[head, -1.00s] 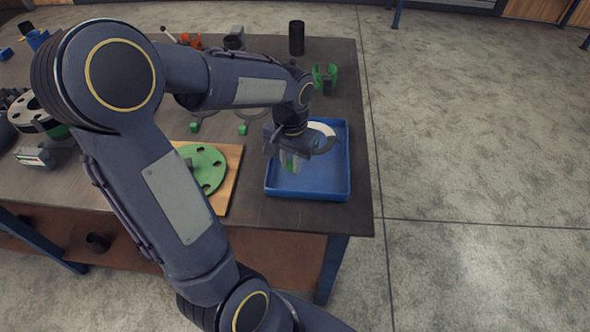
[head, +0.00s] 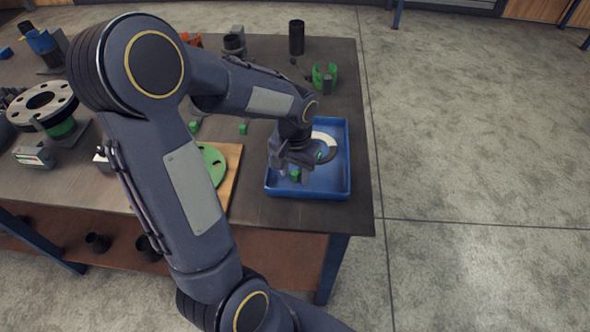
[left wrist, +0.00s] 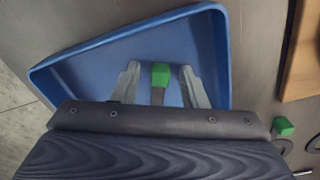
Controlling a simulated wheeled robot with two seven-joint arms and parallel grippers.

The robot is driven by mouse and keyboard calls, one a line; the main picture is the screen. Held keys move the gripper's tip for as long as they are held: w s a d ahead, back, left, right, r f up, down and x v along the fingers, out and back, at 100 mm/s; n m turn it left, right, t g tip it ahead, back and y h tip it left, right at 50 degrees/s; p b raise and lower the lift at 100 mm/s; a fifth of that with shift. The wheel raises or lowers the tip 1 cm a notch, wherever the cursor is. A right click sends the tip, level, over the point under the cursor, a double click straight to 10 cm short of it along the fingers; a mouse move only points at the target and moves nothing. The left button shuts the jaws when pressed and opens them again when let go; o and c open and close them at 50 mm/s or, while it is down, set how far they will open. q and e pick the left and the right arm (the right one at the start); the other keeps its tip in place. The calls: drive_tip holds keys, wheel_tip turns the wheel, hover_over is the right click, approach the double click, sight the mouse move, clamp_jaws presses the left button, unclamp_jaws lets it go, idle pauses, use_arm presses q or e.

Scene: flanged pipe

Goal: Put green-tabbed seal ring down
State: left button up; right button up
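The seal ring's green tab (head: 295,175) is low in the blue tray (head: 342,185), with a short grey stem behind it in the left wrist view (left wrist: 160,75). The rest of that ring is hidden by my gripper. My left gripper (head: 293,172) is over the tray, pointing down. In the left wrist view its two fingers (left wrist: 160,84) stand apart on either side of the tab, with a gap on each side. A pale and dark curved piece (head: 328,142) shows in the tray behind the gripper; I cannot tell whether it belongs to this ring. My right gripper is not in view.
Two green tabs (head: 243,128) (head: 194,126) show on the table left of the tray. A green flange disc (head: 213,163) lies on a wooden board (head: 233,160). A green bracket (head: 325,77) and black cylinder (head: 297,38) stand behind. A flanged pipe (head: 45,102) is at left.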

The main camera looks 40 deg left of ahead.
use_arm(q)
wheel_tip(320, 180, up, 12)
drive_tip(key=p, duration=0.1)
drive_tip(key=s+d+t+h, duration=0.2)
drive_tip(key=s+d, duration=0.2)
drive_tip(key=s, duration=0.3)
drive_tip(key=s+d+t+h, duration=0.1)
drive_tip(key=s+d+t, duration=0.2)
drive_tip(key=s+d, duration=0.2)
drive_tip(key=shift+s+d+f+t+h, duration=0.3)
drive_tip(key=shift+s+f+h, duration=0.1)
drive_tip(key=shift+s, duration=0.75)
